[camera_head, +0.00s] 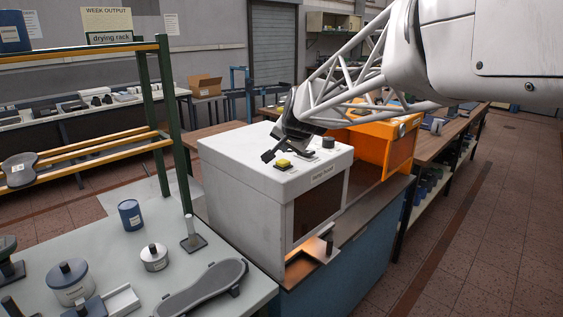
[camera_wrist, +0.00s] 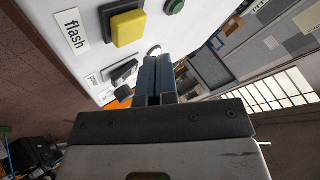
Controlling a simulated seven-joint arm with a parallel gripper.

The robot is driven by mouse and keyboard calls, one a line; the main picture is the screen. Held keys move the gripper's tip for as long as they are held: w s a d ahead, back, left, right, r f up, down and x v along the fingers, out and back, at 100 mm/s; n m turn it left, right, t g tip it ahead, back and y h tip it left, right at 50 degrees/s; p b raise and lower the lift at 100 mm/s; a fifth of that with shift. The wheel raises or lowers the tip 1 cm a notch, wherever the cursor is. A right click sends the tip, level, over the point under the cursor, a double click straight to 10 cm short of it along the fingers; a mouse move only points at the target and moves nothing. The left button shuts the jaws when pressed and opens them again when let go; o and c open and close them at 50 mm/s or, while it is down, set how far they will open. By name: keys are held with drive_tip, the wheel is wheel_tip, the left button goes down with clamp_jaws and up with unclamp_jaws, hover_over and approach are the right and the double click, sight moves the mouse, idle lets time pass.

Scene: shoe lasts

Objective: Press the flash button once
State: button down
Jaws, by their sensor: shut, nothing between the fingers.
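The flash button is a yellow square button (camera_wrist: 127,28) in a dark frame, beside a white label reading "flash" (camera_wrist: 74,33) in the wrist view. In the head view the yellow button (camera_head: 283,163) sits on the top of a white box-shaped machine (camera_head: 245,185).
A dark knob (camera_head: 328,143) and a dark switch (camera_wrist: 124,73) are also on the machine's top, with a green round button (camera_wrist: 174,5). An orange machine (camera_head: 375,145) stands behind. A grey table (camera_head: 215,262) with cans and a shoe sole is at front left.

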sight(287, 162)
drive_tip(key=shift+r, duration=2.1)
drive_tip(key=shift+s, duration=0.1)
drive_tip(key=shift+s+d, duration=0.2)
drive_tip(key=shift+s, duration=0.05)
drive_tip(key=s+d+f+n+g+h, duration=0.1)
drive_tip(key=s+d+f, duration=0.3)
drive_tip(key=s, duration=1)
drive_tip(key=s+d+f+n+g+h, duration=0.1)
drive_tip(key=s+d+f, duration=0.4)
drive_tip(key=s, duration=0.8)
drive_tip(key=s+d+f+n+g+h, duration=0.1)
drive_tip(key=s+d+f+g, duration=0.3)
drive_tip(key=s, duration=1)
drive_tip(key=d+f+n, duration=0.1)
drive_tip(key=d, duration=0.2)
drive_tip(key=shift+s+d+f+n, duration=0.2)
drive_tip(key=shift+s+d+n, duration=0.1)
drive_tip(key=shift+s+d, duration=0.05)
